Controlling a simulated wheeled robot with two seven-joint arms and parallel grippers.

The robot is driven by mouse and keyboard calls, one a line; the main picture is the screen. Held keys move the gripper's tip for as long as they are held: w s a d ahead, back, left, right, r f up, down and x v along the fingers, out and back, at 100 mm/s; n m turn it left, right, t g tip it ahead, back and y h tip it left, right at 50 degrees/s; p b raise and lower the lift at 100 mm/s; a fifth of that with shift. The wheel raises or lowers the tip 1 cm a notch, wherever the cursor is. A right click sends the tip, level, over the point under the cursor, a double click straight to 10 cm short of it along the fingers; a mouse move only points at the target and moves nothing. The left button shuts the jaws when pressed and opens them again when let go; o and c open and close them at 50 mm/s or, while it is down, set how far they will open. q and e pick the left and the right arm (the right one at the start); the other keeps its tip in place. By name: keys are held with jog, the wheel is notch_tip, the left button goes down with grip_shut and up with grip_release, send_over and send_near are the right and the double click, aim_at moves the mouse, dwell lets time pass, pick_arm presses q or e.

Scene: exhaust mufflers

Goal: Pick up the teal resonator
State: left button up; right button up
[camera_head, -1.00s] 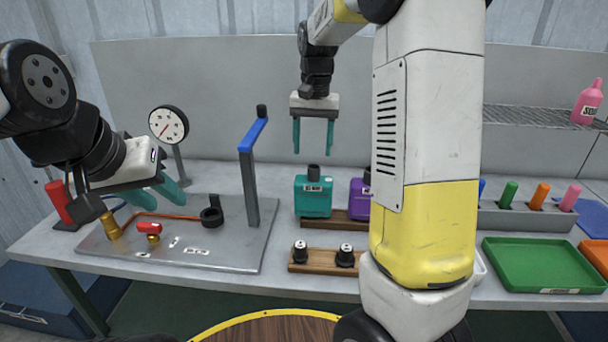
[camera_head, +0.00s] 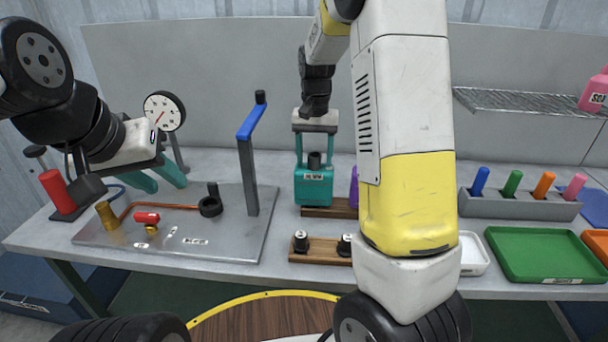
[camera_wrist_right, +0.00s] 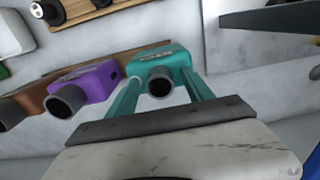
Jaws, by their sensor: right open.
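The teal resonator (camera_head: 313,188) is a boxy canister with a dark round neck on top and a label on its front. It stands upright on a wooden rack at the middle of the bench. My right gripper (camera_head: 314,160) points down over it, open, with its teal fingers on either side of the neck near the top of the body. In the right wrist view the resonator (camera_wrist_right: 163,64) sits between the spread finger ends; contact cannot be told. My left gripper (camera_head: 158,180) is at the left over the metal plate, its two fingers apart and nothing between them.
A purple muffler (camera_head: 354,188) stands just right of the resonator, partly hidden by my right arm; it also shows in the wrist view (camera_wrist_right: 95,82). A blue-handled post (camera_head: 249,160) rises to the left. A green tray (camera_head: 540,274) lies at the right.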

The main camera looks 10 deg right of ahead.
grip_shut()
jog(key=shift+r, duration=0.15)
